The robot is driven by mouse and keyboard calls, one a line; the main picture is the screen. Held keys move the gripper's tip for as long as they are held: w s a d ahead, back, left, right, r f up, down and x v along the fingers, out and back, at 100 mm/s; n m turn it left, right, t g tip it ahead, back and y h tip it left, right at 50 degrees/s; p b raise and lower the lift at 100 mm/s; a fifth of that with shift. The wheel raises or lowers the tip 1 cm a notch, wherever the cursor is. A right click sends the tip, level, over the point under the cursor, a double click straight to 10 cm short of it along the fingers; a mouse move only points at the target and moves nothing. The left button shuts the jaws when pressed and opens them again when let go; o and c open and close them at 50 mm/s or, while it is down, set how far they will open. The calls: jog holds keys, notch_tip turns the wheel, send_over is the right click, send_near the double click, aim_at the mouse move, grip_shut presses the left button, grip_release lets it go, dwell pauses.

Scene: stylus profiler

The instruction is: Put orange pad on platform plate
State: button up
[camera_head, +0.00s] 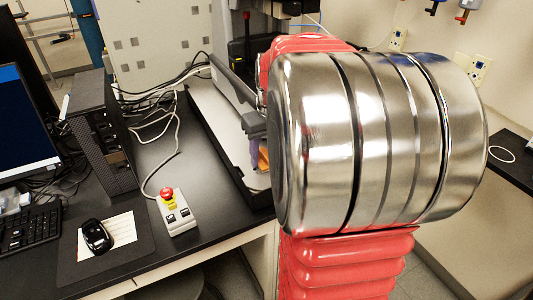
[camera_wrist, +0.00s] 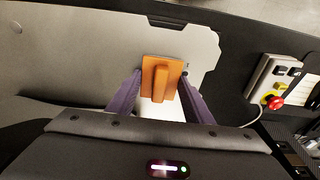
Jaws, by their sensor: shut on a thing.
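The orange pad (camera_wrist: 175,68) is a flat square with a raised grip bar, in the upper middle of the wrist view. My gripper (camera_wrist: 161,84) has purple fingers on both sides of the pad's bar and is shut on it. A large pale plate (camera_wrist: 75,55) with a notched right edge lies behind the pad; it looks like the platform plate. I cannot tell whether the pad touches it. In the head view, a bit of the orange pad (camera_head: 263,159) shows beside my gripper (camera_head: 256,150); my own arm hides most of the rest.
A control box with a red stop button (camera_head: 167,194) stands on the black bench, and also shows in the wrist view (camera_wrist: 275,101). A computer tower (camera_head: 100,130), mouse (camera_head: 96,236) and keyboard (camera_head: 30,230) are at left. Loose cables (camera_head: 160,110) lie behind.

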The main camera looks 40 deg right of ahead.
aim_at(266, 165)
jog(key=shift+f, duration=0.1)
jog(key=o, duration=0.9)
jog(key=shift+o, duration=0.2)
notch_tip(266, 165, up, 12)
jog(key=s, duration=0.1)
jog(key=shift+s+a, duration=0.3)
jog(key=shift+s, duration=0.1)
jog(key=s+a+f+n+t, duration=0.1)
jog(key=s+a+f, duration=0.1)
jog(key=a, duration=0.7)
jog(key=s+a+f+n+t, duration=0.1)
jog(key=s+a+f, duration=0.2)
jog(key=a, duration=0.6)
jog(key=s+a+f+n+t, duration=0.1)
jog(key=s+a+f, duration=0.2)
jog(key=a, duration=0.6)
jog(key=shift+a+f+t+y, duration=0.2)
jog(key=shift+t+y, duration=0.1)
jog(key=shift+t, duration=0.1)
jog(key=shift+s+d, duration=0.1)
jog(key=shift+s, duration=0.05)
